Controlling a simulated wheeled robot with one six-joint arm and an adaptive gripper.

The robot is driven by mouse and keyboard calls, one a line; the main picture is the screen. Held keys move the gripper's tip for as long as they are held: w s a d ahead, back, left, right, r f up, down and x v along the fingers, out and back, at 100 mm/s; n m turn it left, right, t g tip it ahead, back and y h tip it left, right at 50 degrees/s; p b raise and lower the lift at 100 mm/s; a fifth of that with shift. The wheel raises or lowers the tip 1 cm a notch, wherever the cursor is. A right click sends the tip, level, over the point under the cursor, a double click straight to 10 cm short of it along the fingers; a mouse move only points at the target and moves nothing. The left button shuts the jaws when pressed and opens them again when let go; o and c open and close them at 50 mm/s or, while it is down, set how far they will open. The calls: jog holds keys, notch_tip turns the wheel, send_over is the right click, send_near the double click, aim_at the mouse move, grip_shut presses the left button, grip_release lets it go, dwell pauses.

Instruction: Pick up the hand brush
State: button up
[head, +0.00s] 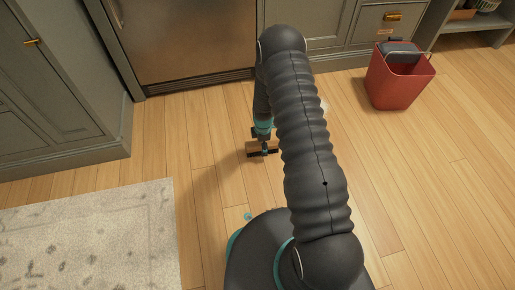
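A small brown block-like thing with dark edges (254,148), which looks like the hand brush, is on or just above the wooden floor left of my arm. My gripper (264,148) points down right at it, with its tip over the middle of the brown thing. The fingers are small and dark, so I cannot tell whether they are open or shut on it, or whether it touches the floor. My arm hides the floor to the right of it.
A red bucket (391,89) with a handle and something dark at its top stands at the right. Grey cabinets (60,80) and a steel appliance (185,40) line the back and left. A pale rug (95,240) lies lower left. The right floor is clear.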

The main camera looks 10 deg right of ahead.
jog(key=c, duration=1.1)
jog(key=shift+r, duration=0.15)
notch_tip(320, 180, up, 4)
jog(key=shift+d+r+p, duration=0.15)
jog(key=shift+r+p, duration=0.05)
jog(key=shift+p, duration=0.3)
jog(key=s+d+r, duration=0.2)
jog(key=d, duration=0.1)
jog(key=s+d+r, duration=0.2)
jog(key=d, duration=0.1)
jog(key=s+d+r+p, duration=0.1)
jog(key=s+d+r, duration=0.1)
jog(key=d, duration=0.1)
jog(key=shift+s+d+r, duration=0.15)
jog(key=shift+s+d, duration=0.05)
